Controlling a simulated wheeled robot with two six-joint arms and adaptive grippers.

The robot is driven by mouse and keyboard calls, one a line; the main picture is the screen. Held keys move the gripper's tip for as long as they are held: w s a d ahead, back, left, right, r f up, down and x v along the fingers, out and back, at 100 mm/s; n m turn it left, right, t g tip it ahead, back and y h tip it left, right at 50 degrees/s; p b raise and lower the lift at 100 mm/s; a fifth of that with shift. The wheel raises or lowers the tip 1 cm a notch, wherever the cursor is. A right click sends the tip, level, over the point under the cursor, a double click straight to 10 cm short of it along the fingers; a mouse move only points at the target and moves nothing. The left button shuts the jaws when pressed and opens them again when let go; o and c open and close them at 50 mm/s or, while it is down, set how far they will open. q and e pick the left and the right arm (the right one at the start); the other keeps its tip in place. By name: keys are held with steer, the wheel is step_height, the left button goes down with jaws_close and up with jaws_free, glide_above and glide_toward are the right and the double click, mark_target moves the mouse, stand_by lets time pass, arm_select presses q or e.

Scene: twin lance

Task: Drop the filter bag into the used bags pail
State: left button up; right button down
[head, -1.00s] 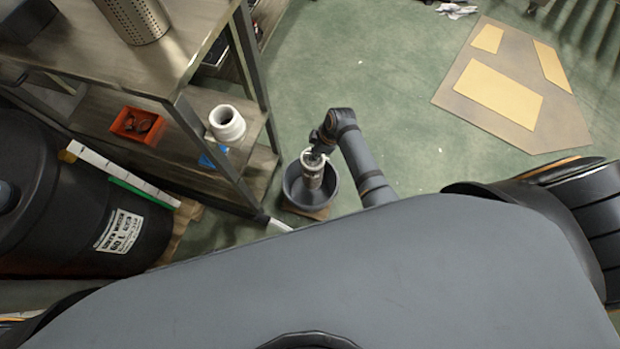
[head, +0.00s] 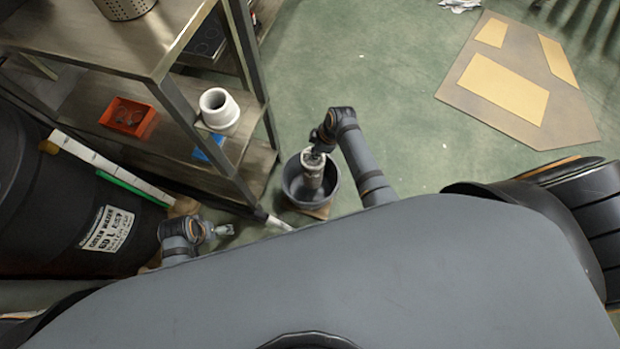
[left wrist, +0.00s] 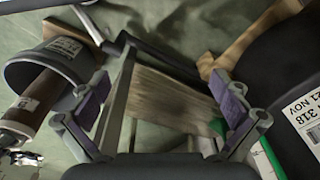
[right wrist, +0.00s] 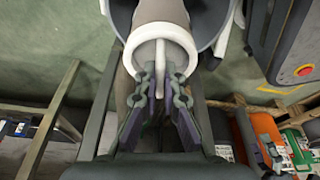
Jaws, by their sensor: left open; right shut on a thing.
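The filter bag (head: 312,172) is a brownish cylinder with a label and a white ring at its top; the ring shows close up in the right wrist view (right wrist: 178,42). My right gripper (head: 319,150) is shut on the ring's handle and holds the bag upright. The bag's lower end is within the mouth of the dark grey pail (head: 291,186); whether it touches the bottom is hidden. The left wrist view also shows the bag (left wrist: 40,97) partly inside the pail (left wrist: 62,63). My left gripper (head: 224,230) is open and empty, left of the pail.
A metal shelf rack (head: 183,119) stands left of the pail, holding a red bin (head: 128,117) and a white fitting (head: 219,108). A large black labelled drum (head: 60,225) is at far left. A brown floor board (head: 569,120) lies at upper right. Floor behind the pail is clear.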

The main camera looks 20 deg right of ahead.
steer(key=shift+f+b, duration=0.65)
steer(key=shift+f, duration=0.1)
steer(key=c, duration=1.4)
jaws_free()
arm_select(q)
steer(key=r, duration=0.2)
steer(key=d+r, duration=0.1)
steer(key=r, duration=0.2)
steer(key=shift+s+d+r, duration=0.1)
steer(key=shift+s+r, duration=0.1)
steer(key=shift+r, duration=0.05)
arm_select(e)
steer(key=shift+r, duration=0.1)
steer(key=v, duration=1.2)
steer(key=shift+s, duration=0.1)
